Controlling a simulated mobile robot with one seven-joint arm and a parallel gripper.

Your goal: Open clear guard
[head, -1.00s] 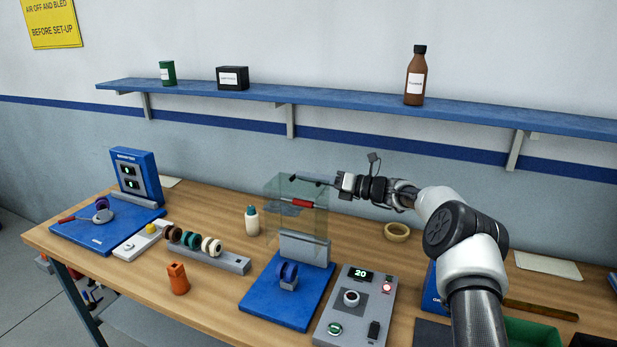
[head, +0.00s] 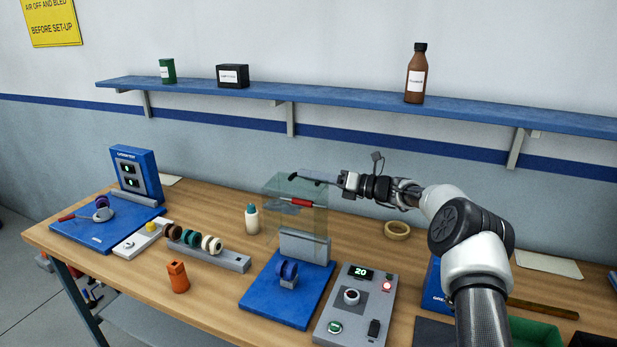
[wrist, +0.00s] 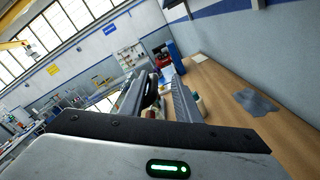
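The clear guard (head: 312,222) is a see-through box with a red handle (head: 301,202). It stands up over the back of a blue fixture base (head: 285,296), by a grey block (head: 304,246). The front of the base, with a blue ring part (head: 287,271), is uncovered. My gripper (head: 306,180) is at the guard's upper edge, just above the red handle; I cannot tell whether it touches. In the wrist view its two fingers (wrist: 162,100) stand apart with nothing clearly held between them.
A control box (head: 354,305) showing 20 with a lit red light stands right of the base. A white bottle (head: 252,219), a rack of rings (head: 208,251) and an orange block (head: 178,277) are to the left. A tape roll (head: 397,230) lies behind my arm.

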